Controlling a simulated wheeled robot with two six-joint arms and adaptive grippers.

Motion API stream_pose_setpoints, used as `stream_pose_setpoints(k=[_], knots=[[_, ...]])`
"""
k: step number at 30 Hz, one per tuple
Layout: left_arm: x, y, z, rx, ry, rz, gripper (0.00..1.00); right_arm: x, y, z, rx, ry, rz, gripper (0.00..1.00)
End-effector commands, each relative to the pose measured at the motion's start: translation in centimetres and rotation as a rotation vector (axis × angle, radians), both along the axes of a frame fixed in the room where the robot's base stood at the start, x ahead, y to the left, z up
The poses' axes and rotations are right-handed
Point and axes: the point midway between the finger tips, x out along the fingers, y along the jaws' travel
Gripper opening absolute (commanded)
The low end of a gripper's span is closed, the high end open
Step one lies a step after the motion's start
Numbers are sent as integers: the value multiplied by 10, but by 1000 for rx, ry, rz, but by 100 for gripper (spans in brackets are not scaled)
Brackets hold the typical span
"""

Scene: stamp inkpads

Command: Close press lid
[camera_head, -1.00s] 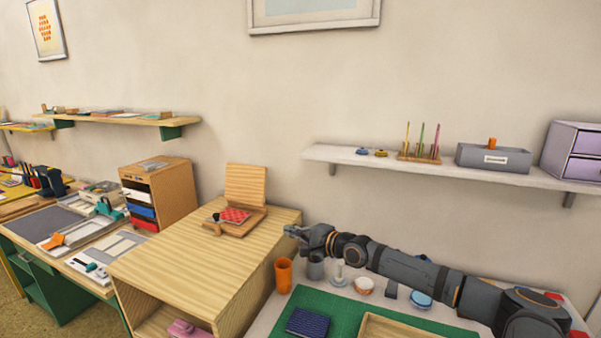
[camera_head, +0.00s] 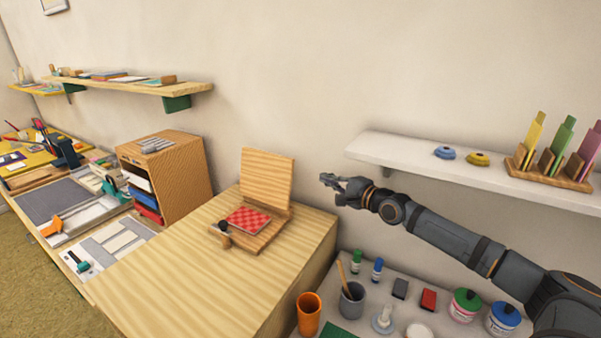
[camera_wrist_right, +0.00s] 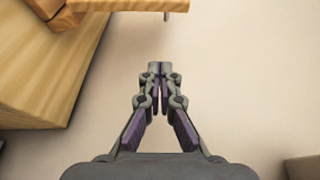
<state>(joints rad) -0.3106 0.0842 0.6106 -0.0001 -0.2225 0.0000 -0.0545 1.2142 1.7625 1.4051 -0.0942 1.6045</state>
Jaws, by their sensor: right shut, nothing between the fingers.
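The wooden press (camera_head: 262,236) stands on the wooden cabinet top in the head view. Its lid (camera_head: 267,178) is raised, standing nearly upright at the back. A red checkered piece (camera_head: 248,220) lies on the press base, and a dark-knobbed handle (camera_head: 221,231) is at its front left. My right gripper (camera_head: 325,182) is shut and empty, in the air to the right of the lid and apart from it. In the right wrist view its fingertips (camera_wrist_right: 154,68) meet, with wooden parts at the upper left. My left gripper is not in view.
The cabinet top (camera_head: 180,265) is mostly clear in front of the press. A wooden drawer unit (camera_head: 180,165) stands to the left. A white wall shelf (camera_head: 410,158) is above my right arm. An orange cup (camera_head: 308,312), a grey cup (camera_head: 352,302) and ink bottles stand at lower right.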

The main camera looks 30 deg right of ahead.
Motion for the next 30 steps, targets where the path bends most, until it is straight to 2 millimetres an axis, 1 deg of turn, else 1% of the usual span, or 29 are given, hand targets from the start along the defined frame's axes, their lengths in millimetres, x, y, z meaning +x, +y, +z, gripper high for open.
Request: stream_pose_setpoints(k=[1, 5, 6, 10, 12, 14, 18, 20, 24, 30], knots=[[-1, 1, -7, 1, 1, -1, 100, 5, 0, -2, 8, -7, -3, 0], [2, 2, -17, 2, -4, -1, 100, 21, 9, -3, 14, -8, 9, 0], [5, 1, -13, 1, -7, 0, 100, 27, 7, -1, 12, -7, 2, 0], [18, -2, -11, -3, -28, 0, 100, 47, 14, -2, 13, -4, 9, 0], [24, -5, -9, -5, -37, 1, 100, 59, 15, -2, 13, -5, 5, 0], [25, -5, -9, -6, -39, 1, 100, 70, 19, -3, 12, -3, 8, 0], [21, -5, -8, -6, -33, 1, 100, 93, 24, -6, 9, -1, 8, 0], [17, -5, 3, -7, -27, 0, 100, 87, 31, -1, -1, 4, 10, 0], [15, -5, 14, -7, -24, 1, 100, 78, 46, 3, 0, 2, 9, 0], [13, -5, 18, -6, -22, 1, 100, 72, 55, 2, 2, 2, 6, 0]])
